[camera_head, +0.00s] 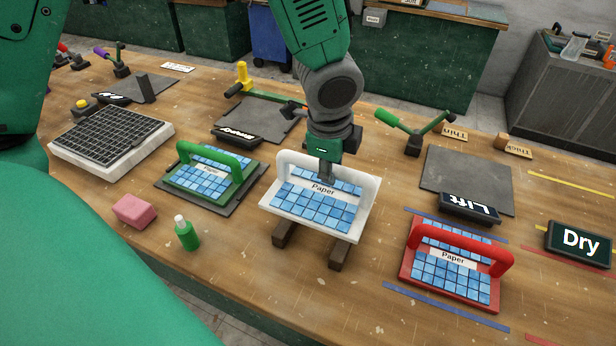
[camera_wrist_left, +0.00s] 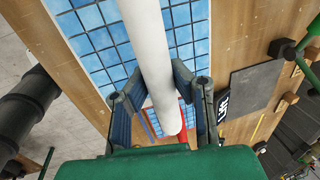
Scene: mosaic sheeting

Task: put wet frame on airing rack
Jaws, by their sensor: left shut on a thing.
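A white frame (camera_head: 265,207) with a white arched handle holds blue tiles and a "Paper" label. My left gripper (camera_head: 326,176) is shut on its handle; the handle (camera_wrist_left: 152,55) runs between the fingers (camera_wrist_left: 163,98) in the left wrist view. Two dark wooden bars (camera_head: 340,254), perhaps the airing rack, show below the frame's front edge. The frame overlaps them in view; I cannot tell whether it touches them. Which frame is wet is not clear. My right gripper is not in view.
A green-handled frame (camera_head: 184,149) on a dark plate stands left, a red-handled frame (camera_head: 408,277) right. A green bottle (camera_head: 187,235), pink sponge (camera_head: 135,210) and black grid tray (camera_head: 100,135) are left. A "Lift" sign (camera_head: 470,208) and "Dry" sign (camera_head: 580,243) are right.

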